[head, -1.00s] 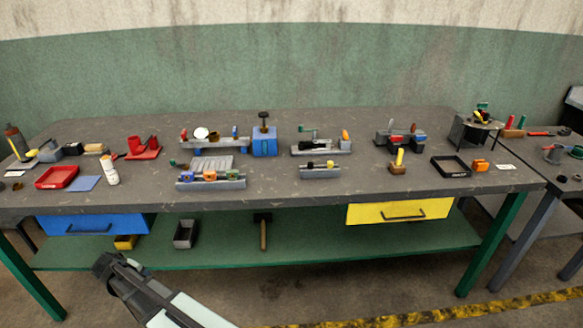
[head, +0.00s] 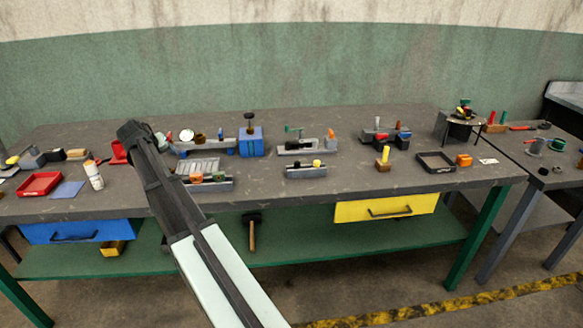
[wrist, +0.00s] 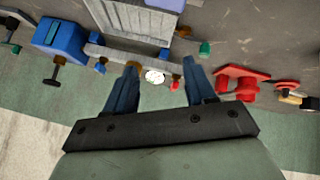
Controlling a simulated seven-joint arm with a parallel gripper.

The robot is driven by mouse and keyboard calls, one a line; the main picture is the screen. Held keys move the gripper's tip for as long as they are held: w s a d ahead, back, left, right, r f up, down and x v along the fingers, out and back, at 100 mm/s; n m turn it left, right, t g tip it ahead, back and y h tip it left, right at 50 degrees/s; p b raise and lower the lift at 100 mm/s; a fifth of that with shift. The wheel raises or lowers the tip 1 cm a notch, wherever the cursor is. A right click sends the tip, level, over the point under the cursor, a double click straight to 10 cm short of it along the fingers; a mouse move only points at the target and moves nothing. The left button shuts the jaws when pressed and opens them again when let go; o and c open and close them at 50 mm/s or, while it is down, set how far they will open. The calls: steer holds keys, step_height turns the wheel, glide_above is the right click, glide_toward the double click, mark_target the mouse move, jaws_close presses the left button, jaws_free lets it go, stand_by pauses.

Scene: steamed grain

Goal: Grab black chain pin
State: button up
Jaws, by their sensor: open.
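I cannot single out a black chain pin for certain. A small black peg (head: 293,165) stands beside a yellow one on a grey block (head: 306,172) at the bench's middle; this may be it. My gripper is raised at the left over the bench in the head view, its fingertips not clear there. In the wrist view my gripper (wrist: 162,80) is open, with blue-grey fingers apart. A white round disc (wrist: 155,77) by a grey rail (wrist: 125,58) appears between the fingers; nothing is held.
A blue block (head: 251,143) with a dark knob on top stands right of the rail; it also shows in the wrist view (wrist: 63,38). A red stand (wrist: 240,82) is at the other side. A black tray (head: 436,168) lies far right. Bare bench shows between fixtures.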

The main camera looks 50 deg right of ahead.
steer(key=s+d+r+m+g, duration=0.1)
steer(key=s+d+r+m, duration=0.15)
steer(key=d, duration=0.35)
steer(key=s+d+r+m, duration=0.1)
steer(key=s+d, duration=0.2)
steer(key=d, duration=0.3)
step_height(320, 180, up, 3)
steer(key=m+g+y, duration=0.4)
steer(key=m+y, duration=0.3)
steer(key=m, duration=0.1)
glide_above(297, 163)
step_height(297, 163, down, 14)
steer(key=shift+d+r, duration=0.15)
steer(key=shift+c, duration=0.2)
jaws_close()
